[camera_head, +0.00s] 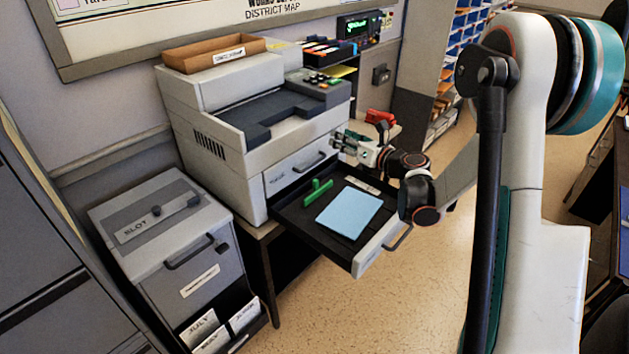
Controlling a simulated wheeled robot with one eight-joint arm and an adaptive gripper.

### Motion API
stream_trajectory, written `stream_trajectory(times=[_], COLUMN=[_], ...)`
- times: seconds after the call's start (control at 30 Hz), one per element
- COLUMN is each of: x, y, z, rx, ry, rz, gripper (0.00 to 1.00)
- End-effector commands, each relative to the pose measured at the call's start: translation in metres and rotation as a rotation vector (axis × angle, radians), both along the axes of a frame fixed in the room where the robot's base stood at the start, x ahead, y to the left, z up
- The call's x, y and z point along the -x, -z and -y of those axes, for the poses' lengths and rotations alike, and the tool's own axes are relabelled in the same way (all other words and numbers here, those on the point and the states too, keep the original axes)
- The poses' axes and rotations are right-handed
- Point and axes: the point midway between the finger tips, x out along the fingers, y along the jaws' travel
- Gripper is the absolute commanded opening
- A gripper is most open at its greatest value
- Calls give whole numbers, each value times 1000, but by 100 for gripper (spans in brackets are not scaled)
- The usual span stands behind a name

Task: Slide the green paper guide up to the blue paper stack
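The green paper guide (317,191) stands in the left part of the open dark drawer (290,205) of the copier. The blue paper stack (348,211) lies flat in the drawer, to the right of and in front of the guide. A narrow dark gap shows between guide and stack. My gripper (342,143) is above and behind the drawer's right side, near the copier's front, apart from the guide and the stack. Its fingers point left. They are small and partly blurred here, so I cannot tell whether they are open.
The grey copier (240,110) stands behind the drawer, with a brown tray (214,53) on top. A grey cabinet marked SLOT (165,225) is at left. The drawer's pale front panel (378,250) has a handle. Air above the drawer is clear.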

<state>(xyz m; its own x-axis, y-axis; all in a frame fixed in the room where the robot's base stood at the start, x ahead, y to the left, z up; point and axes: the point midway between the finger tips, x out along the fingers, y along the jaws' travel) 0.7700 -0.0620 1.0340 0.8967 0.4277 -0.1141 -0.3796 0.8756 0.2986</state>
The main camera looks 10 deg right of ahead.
Motion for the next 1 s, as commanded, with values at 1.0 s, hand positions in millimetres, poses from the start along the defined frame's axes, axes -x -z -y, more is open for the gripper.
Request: stream_trajectory(times=[1.0], x=[-41], y=[192], z=[-43], rx=[398], ry=[-261], rz=[-86], gripper=[37])
